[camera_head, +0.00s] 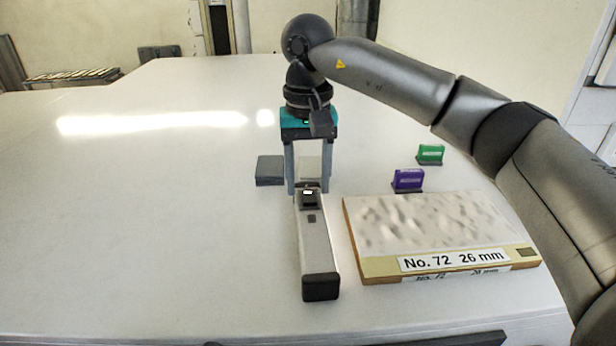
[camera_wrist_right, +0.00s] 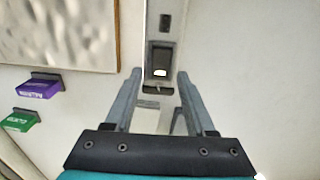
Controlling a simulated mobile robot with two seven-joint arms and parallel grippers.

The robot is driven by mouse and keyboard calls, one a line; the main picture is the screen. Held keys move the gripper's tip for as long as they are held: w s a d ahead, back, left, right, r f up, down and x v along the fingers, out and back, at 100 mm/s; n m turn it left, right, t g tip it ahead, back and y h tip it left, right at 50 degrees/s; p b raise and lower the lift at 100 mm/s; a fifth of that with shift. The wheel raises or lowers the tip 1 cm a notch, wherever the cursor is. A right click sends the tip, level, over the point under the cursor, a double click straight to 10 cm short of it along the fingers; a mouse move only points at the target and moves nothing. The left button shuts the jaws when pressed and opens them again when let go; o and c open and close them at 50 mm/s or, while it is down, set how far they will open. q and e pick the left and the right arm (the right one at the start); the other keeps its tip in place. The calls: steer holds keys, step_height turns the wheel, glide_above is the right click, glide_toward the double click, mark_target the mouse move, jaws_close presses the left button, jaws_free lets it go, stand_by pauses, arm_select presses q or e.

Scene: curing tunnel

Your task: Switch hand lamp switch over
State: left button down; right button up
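The hand lamp (camera_head: 315,247) is a long grey bar with black ends, lying on the white table left of the textured board. Its black rocker switch (camera_head: 309,199) with a small white mark sits near the far end. In the right wrist view the switch (camera_wrist_right: 159,62) shows just ahead of the fingertips. My right gripper (camera_head: 308,190) is over the far end of the lamp, its two fingers apart with nothing gripped between them. In the right wrist view the gripper (camera_wrist_right: 158,80) fingers flank the lamp's end; whether they touch it I cannot tell. My left gripper is out of view.
A textured board (camera_head: 435,222) labelled "No. 72 26 mm" lies right of the lamp. A purple block (camera_head: 408,180) and a green block (camera_head: 430,154) stand behind it. A dark grey block (camera_head: 270,170) lies left of my gripper. The table's left side is clear.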

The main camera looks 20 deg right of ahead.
jaws_close()
stand_by(0.4)
steer(key=t+b, duration=0.1)
steer(key=b, duration=0.2)
steer(key=shift+s+a+f+t+b, duration=0.1)
steer(key=shift+s+t+b, duration=0.1)
steer(key=shift+t+b, duration=0.2)
steer(key=shift+s+r+t+h+b, duration=0.2)
steer(key=shift+t+h+b, duration=0.25)
steer(key=shift+b, duration=0.3)
steer(key=shift+r, duration=0.1)
steer(key=shift+o, duration=0.4)
jaws_free()
